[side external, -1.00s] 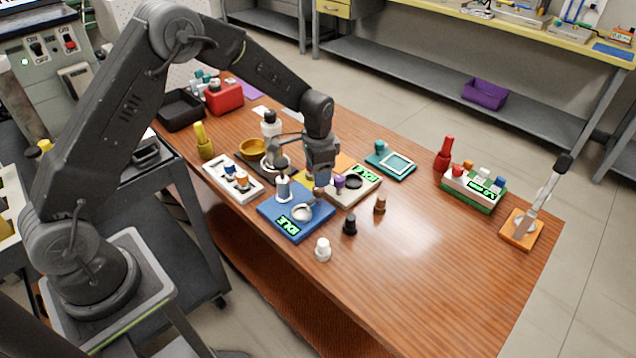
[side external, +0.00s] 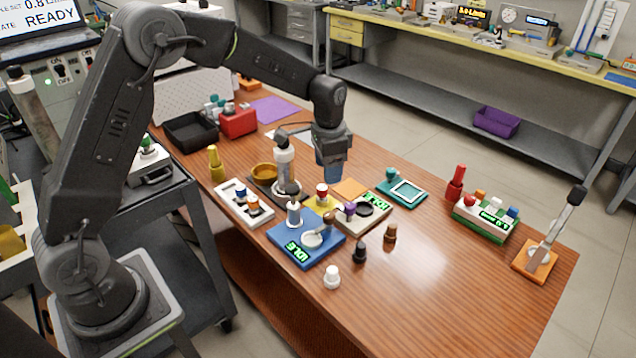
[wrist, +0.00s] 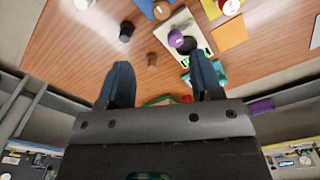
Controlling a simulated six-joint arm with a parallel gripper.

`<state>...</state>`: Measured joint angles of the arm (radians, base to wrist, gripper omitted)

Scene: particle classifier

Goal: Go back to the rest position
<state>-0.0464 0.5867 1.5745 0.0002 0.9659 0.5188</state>
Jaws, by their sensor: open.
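My gripper (side external: 331,172) hangs in the air above the middle of the bench, fingers pointing down, clear of the things below. In the wrist view its two blue fingers (wrist: 163,88) stand apart with nothing between them. Below it on the wooden table (side external: 440,270) are a blue device (side external: 285,250) reading IDLE, a beige device (side external: 376,222) with a green display, and a yellow pad with a red-topped vial (side external: 322,196). A brown-topped piece (side external: 328,222) stands at the blue device's dish.
A white tray (side external: 232,203) with vials, a black stopper (side external: 359,252), a brown one (side external: 390,234) and a white one (side external: 331,277) stand nearby. A teal frame (side external: 418,199), a vial rack (side external: 484,236) and an orange-based stand (side external: 522,270) are to the right. The table's front right is clear.

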